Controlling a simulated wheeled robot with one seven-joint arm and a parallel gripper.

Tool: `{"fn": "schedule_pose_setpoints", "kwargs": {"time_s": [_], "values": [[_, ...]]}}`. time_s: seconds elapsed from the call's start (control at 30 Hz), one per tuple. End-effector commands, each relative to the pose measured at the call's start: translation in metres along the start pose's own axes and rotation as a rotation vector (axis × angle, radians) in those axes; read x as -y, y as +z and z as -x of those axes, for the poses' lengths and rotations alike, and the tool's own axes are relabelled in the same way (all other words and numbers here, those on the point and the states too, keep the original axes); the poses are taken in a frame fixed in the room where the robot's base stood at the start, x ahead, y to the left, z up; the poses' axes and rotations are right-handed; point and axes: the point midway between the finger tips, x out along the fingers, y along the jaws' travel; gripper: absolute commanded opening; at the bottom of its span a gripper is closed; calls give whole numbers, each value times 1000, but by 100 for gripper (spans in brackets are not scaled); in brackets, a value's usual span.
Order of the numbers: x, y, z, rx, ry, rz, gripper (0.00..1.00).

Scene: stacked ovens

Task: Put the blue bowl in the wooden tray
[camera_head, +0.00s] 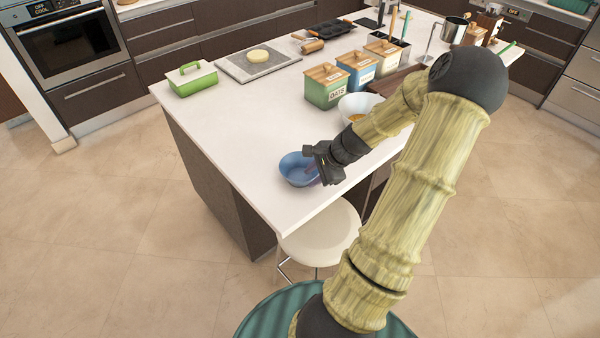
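The blue bowl (293,174) stands upright on the white island top, near its front corner. My gripper (316,167) is at the bowl's right rim and covers part of it. The fingertips are small and dark here, and I cannot tell whether they are apart or closed on the rim. A brown wooden piece that looks like the wooden tray (393,81) lies farther back to the right, beside the canisters. My arm and the canisters hide part of it, so its inside is not clear.
A white bowl (352,103) with orange-brown contents stands between my gripper and the wooden piece. Green, blue and cream canisters (326,93) stand behind it. A green lidded dish (193,83) and a grey board (245,67) lie at the back left. The left counter is clear. A stool (318,240) stands below.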

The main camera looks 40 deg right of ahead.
Motion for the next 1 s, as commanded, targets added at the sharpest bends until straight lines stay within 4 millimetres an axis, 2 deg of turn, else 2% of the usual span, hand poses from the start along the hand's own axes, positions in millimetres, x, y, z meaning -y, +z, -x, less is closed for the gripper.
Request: {"fn": "schedule_pose_setpoints", "kwargs": {"time_s": [0.37, 0.93, 1.0], "values": [[2, -2, -42, 3, 2, 0, 28], [2, -3, -44, 1, 1, 0, 28], [2, -3, -44, 1, 1, 0, 14]]}}
